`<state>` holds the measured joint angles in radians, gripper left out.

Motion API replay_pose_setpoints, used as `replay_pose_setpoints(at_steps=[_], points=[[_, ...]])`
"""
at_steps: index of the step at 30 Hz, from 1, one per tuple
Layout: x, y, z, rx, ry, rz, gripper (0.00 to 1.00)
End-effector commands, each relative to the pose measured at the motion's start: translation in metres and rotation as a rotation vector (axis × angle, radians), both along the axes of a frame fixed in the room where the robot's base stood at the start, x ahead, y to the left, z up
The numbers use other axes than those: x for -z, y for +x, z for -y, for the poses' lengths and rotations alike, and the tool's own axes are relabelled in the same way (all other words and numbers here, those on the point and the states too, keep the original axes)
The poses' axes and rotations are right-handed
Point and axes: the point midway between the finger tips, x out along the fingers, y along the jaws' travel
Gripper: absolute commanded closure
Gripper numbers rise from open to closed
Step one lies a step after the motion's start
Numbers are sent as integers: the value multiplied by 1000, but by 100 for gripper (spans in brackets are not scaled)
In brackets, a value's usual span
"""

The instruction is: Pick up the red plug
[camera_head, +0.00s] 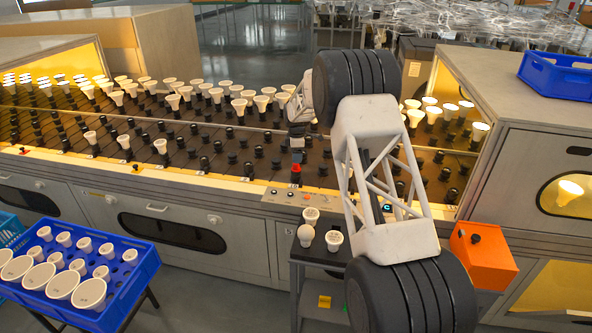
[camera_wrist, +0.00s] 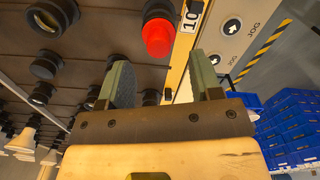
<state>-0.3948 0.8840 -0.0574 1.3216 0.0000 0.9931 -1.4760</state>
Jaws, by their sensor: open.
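The red plug (camera_wrist: 158,38) sits in a black round socket on the dark rack, beside a label reading 10, in the wrist view. In the head view the red plug (camera_head: 296,168) is a small red spot near the front edge of the rack, below my gripper (camera_head: 297,150). In the wrist view my gripper (camera_wrist: 160,72) is open and empty, its two green-grey fingers apart. The plug appears beyond the fingertips, roughly in line with the gap and not between the fingers.
Black sockets and white bulbs (camera_head: 240,105) fill the rack around the plug. A control panel (camera_head: 290,196) lies at the front edge. A small cart (camera_head: 318,250) with several bulbs, a blue crate (camera_head: 135,290) of bulbs and an orange box (camera_head: 485,262) stand in front.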

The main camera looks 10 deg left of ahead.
Motion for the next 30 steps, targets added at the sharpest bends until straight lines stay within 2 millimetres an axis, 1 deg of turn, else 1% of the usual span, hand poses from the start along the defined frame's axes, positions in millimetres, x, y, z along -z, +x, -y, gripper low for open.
replay_pose_setpoints(at_steps=[4, 8, 21, 30], points=[[2, 0, 0, 0, 0, -1, 41], [8, 0, 0, 0, 0, -1, 41], [47, 1, -2, 0, -1, -2, 41], [52, 2, -2, 0, 0, 1, 41]])
